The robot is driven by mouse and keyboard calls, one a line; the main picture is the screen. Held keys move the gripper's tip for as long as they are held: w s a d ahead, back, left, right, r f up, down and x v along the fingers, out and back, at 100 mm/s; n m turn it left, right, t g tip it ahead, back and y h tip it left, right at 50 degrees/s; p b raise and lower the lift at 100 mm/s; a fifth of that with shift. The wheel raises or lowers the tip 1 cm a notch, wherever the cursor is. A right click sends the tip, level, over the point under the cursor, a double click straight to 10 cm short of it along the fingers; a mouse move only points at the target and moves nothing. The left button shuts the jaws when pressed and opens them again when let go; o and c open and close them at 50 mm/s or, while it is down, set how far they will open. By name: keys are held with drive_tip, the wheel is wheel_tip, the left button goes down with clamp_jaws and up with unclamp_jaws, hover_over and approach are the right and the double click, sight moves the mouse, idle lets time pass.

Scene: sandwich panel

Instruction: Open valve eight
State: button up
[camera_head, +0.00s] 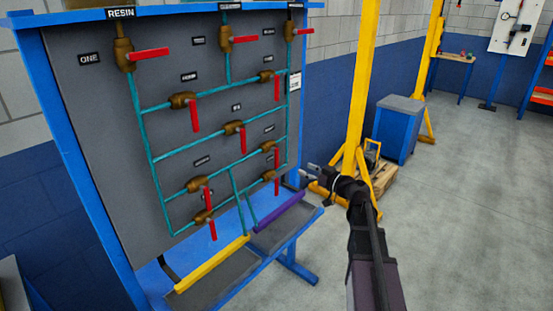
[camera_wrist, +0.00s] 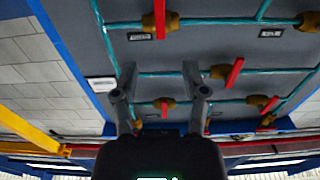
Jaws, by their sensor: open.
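The grey panel (camera_head: 100,130) carries teal pipes with several brass valves, each with a red handle. I can read the label ONE (camera_head: 89,58) at the upper left; the other number labels are too small to read, so I cannot tell which valve is eight. The top valves, such as the one by ONE (camera_head: 123,50), have sideways handles. The lower ones, such as the middle valve (camera_head: 234,127) and the lower right valve (camera_head: 269,146), have handles hanging down. My gripper (camera_head: 306,172) is open and empty, just right of the panel's lower right edge. The wrist view shows its two spread fingers (camera_wrist: 160,78) before the panel.
A yellow post (camera_head: 360,80) with a splayed foot stands right of the panel, close behind my gripper. A blue cabinet (camera_head: 398,130) is beyond it. Yellow and purple bars (camera_head: 212,264) edge the shelf under the panel. Grey floor (camera_head: 470,220) is clear at the right.

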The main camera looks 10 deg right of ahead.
sight(278, 157)
drive_tip(key=shift+x, duration=6.85)
drive_tip(key=shift+w+d, duration=0.1)
clamp_jaws()
